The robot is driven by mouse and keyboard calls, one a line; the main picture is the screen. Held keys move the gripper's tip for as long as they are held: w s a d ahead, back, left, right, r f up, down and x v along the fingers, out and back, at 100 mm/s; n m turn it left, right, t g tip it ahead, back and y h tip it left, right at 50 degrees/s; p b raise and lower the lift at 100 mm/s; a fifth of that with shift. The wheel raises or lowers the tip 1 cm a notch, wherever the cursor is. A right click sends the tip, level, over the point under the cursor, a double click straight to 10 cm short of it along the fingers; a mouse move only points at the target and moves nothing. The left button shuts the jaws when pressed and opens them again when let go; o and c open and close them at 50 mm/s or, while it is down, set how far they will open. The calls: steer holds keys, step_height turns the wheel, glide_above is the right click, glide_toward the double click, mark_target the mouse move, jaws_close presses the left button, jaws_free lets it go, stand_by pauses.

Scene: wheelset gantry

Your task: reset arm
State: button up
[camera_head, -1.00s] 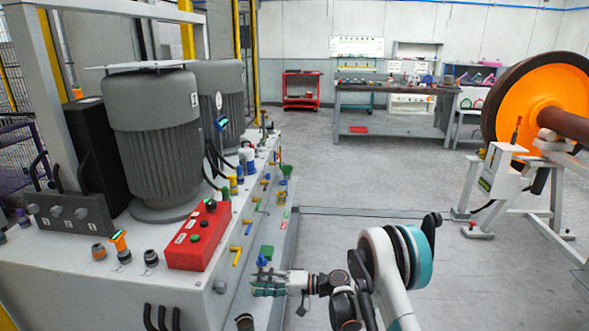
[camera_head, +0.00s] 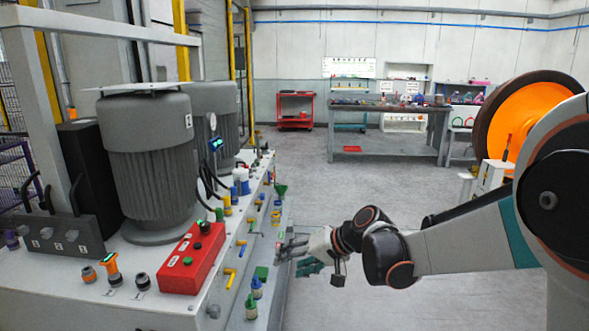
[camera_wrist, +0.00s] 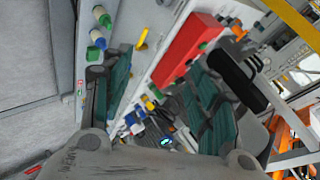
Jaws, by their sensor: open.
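My gripper (camera_head: 294,256) is open and empty in the head view, held at the right side of the machine bench (camera_head: 120,295). My arm reaches in from the right edge, roughly level. In the wrist view my gripper (camera_wrist: 160,95) shows two teal-padded fingers spread apart with nothing between them. Behind them is the bench side with its red control box (camera_wrist: 188,50). I cannot tell from the head view whether the fingers touch the valves beside them.
Yellow and green valves (camera_head: 230,277) and small bottles (camera_head: 256,288) line the bench's side near my gripper. Two grey motors (camera_head: 148,160) stand on the bench. An orange wheel (camera_head: 520,115) is partly behind my arm. Open floor lies toward the back worktable (camera_head: 390,108).

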steer(key=s+d+r+t+h, duration=0.1)
steer(key=s+d+h, duration=0.3)
steer(key=s+d, duration=0.6)
steer(key=s+d+r+t+h, duration=0.1)
steer(key=s+d+h, duration=0.4)
steer(key=s+d, duration=0.5)
steer(key=s+r, duration=0.1)
steer(key=s, duration=0.7)
steer(key=shift+s+r+t, duration=0.25)
steer(key=shift+r+t, duration=0.05)
steer(key=shift+r, duration=0.05)
stand_by(2.6)
